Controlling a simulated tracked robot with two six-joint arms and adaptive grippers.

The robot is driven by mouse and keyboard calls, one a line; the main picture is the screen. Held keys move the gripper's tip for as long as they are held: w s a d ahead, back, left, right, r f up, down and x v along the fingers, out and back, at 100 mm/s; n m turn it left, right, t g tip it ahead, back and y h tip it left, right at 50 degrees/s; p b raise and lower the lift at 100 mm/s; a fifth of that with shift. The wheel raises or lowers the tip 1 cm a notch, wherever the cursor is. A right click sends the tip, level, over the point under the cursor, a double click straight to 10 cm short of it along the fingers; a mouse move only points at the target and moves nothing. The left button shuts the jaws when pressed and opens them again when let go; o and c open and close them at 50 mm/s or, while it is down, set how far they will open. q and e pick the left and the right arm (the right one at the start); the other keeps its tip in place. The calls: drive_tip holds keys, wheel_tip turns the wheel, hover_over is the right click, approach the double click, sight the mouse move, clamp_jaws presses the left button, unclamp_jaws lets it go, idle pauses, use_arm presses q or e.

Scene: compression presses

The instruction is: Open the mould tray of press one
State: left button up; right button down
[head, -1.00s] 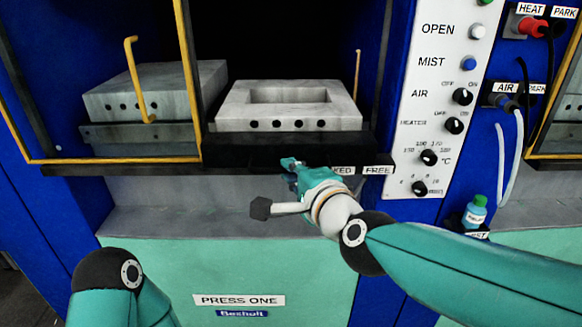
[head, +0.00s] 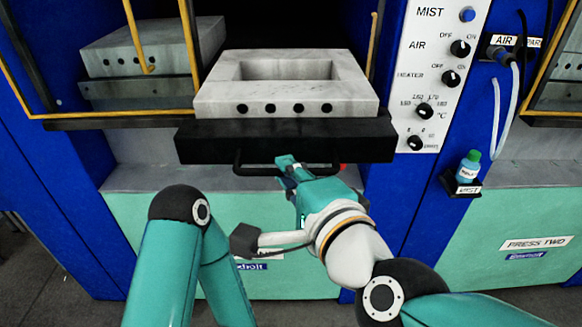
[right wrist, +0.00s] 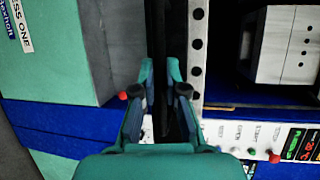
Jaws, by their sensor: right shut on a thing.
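The mould tray (head: 220,143) of press one has a thick black front and carries a grey mould block (head: 215,98) with a rectangular hollow and several holes. The tray sticks out of the press toward me. A black bar handle (head: 243,168) runs along its lower front. My right gripper (head: 287,170) is shut on this handle near its middle. In the right wrist view the fingers (right wrist: 163,92) sit on both sides of a dark upright bar. My left gripper is not in view; only my left arm shows, at lower left.
A second grey block (head: 150,45) stands at the left behind yellow-edged guard frames (head: 190,60). The control panel (head: 440,20) and a small bottle (head: 468,167) on a shelf are at the right. Floor shows at lower left.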

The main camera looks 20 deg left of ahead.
drive_tip(key=shift+s+a+f, duration=0.15)
drive_tip(key=shift+f, duration=0.3)
drive_tip(key=c, duration=1.2)
unclamp_jaws()
drive_tip(key=shift+r, duration=0.2)
drive_tip(key=shift+r, duration=0.1)
drive_tip(key=v, duration=1.2)
